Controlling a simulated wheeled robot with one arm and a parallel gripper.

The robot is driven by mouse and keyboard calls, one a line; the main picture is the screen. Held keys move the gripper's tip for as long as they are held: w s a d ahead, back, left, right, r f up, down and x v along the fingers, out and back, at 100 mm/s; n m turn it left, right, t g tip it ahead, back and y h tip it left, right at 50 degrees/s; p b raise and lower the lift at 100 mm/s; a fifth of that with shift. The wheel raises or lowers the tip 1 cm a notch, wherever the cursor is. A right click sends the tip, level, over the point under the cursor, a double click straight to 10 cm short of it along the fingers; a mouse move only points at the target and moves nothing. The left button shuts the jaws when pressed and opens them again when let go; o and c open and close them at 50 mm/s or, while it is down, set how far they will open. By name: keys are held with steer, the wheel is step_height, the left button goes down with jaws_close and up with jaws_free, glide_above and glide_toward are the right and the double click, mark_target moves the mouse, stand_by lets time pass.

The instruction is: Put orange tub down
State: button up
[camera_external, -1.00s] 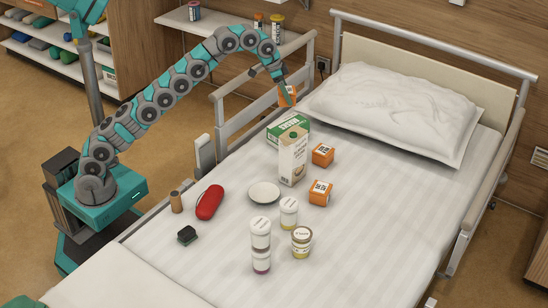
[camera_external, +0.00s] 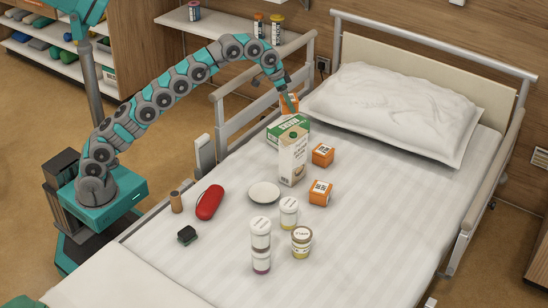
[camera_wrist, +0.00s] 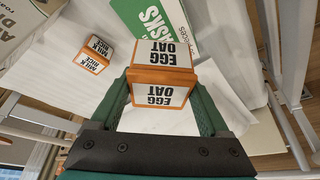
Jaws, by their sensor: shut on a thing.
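My gripper (camera_external: 289,103) is shut on the orange tub (camera_external: 289,99), a boxy orange and white container. In the wrist view the tub (camera_wrist: 161,88) shows "EGG OAT" labels and sits between the two green fingers of my gripper (camera_wrist: 163,100). It is over the far left part of the bed, near the side rail and behind the green box. I cannot tell whether its underside touches the sheet. Two similar orange tubs (camera_external: 322,154) (camera_external: 320,193) stand on the bed to the right of the carton.
A green and white box (camera_external: 278,128) and a tall white carton (camera_external: 291,165) stand close in front of the held tub. The side rail (camera_external: 255,112) is at its left and the pillow (camera_external: 395,108) at its right. A white plate (camera_external: 264,193) and several jars are nearer.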

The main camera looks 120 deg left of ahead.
steer(key=shift+f, duration=2.8)
steer(key=shift+f, duration=0.1)
steer(key=o, duration=1.4)
steer(key=shift+f, duration=0.1)
steer(key=v, duration=1.2)
steer(key=shift+r, duration=0.2)
